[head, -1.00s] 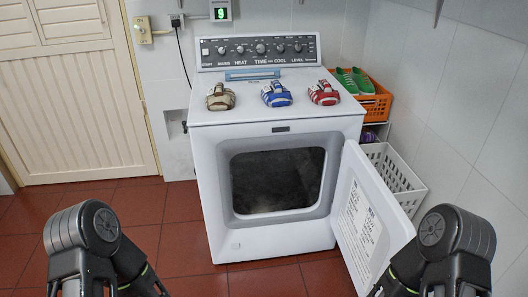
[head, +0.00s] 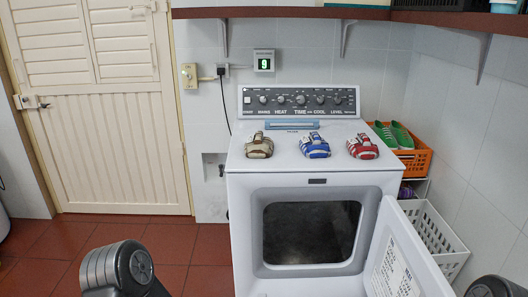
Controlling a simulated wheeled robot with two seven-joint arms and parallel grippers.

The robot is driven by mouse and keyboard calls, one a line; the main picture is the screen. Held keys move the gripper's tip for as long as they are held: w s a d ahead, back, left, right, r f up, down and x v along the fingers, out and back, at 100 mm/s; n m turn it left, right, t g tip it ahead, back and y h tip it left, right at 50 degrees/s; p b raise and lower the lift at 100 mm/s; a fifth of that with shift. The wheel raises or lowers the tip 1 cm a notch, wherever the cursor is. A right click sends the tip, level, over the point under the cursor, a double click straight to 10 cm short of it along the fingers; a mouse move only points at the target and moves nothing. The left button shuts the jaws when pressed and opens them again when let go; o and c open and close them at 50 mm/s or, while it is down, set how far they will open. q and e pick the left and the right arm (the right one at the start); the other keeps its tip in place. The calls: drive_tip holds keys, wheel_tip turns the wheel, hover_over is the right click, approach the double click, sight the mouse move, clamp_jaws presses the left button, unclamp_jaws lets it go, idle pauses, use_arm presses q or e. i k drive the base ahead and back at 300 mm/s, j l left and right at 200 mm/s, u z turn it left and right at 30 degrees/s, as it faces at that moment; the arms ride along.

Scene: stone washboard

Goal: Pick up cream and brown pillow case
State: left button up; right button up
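The cream and brown pillow case (head: 259,146) is a small folded bundle on top of the white dryer (head: 310,182), at the left of a row of three. A blue and white bundle (head: 314,146) sits in the middle and a red and white one (head: 362,147) at the right. Nothing touches the cream and brown one. Only dark links of my arms show at the bottom left and bottom right corner. Neither gripper is in view.
The dryer door (head: 402,262) stands open to the right, and the drum looks dark. An orange crate (head: 412,160) with green shoes sits above a white basket (head: 436,240) beside the dryer. A shelf (head: 300,13) runs overhead. Red tiled floor is clear at left.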

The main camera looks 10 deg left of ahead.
sight(256, 146)
drive_tip(key=i+z, duration=0.15)
drive_tip(key=i, duration=0.4)
drive_tip(key=i+j+z, duration=0.15)
drive_tip(key=i, duration=0.4)
